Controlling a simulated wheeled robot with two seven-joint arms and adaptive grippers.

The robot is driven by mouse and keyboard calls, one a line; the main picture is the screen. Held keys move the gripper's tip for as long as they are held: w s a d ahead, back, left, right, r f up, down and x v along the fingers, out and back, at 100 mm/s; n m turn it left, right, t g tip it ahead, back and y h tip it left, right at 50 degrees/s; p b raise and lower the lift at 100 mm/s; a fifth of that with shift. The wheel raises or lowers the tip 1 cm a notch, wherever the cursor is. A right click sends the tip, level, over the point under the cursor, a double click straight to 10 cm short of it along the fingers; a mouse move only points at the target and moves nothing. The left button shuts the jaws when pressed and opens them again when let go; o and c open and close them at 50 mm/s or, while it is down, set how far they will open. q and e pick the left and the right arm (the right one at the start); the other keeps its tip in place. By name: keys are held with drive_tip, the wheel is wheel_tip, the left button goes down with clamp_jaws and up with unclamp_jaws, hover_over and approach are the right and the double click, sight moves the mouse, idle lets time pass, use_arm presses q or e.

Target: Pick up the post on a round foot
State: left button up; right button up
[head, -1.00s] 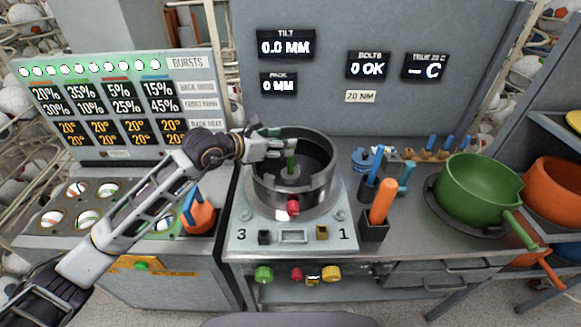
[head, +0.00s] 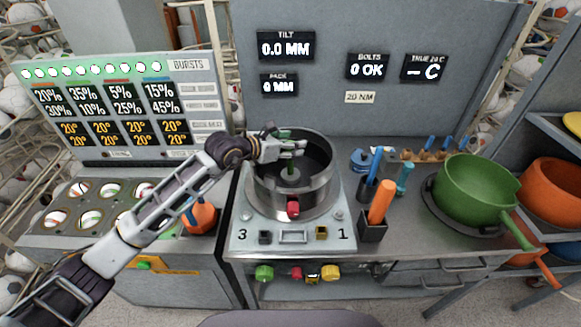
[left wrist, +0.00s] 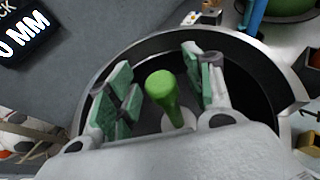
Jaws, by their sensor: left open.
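The post on a round foot is green and stands upright inside the grey metal pot (head: 262,198) of the press; its shaft (head: 291,164) and pale round foot (head: 288,178) show in the head view. My left gripper (head: 293,147) is open and reaches over the pot's rim from the left, at the top of the post. In the left wrist view the post (left wrist: 165,90) is seen from above between the open green-padded fingers (left wrist: 168,82), and its foot is partly hidden behind the gripper body. I cannot tell whether either finger touches it. My right gripper is not in view.
An orange-handled tool stands in a dark holder (head: 372,231) right of the press. A green pan (head: 478,188) is further right. A ball tray (head: 75,238) and display panel (head: 125,105) are left.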

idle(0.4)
use_arm(q)
clamp_jaws()
drive_tip(key=shift+d, duration=0.1)
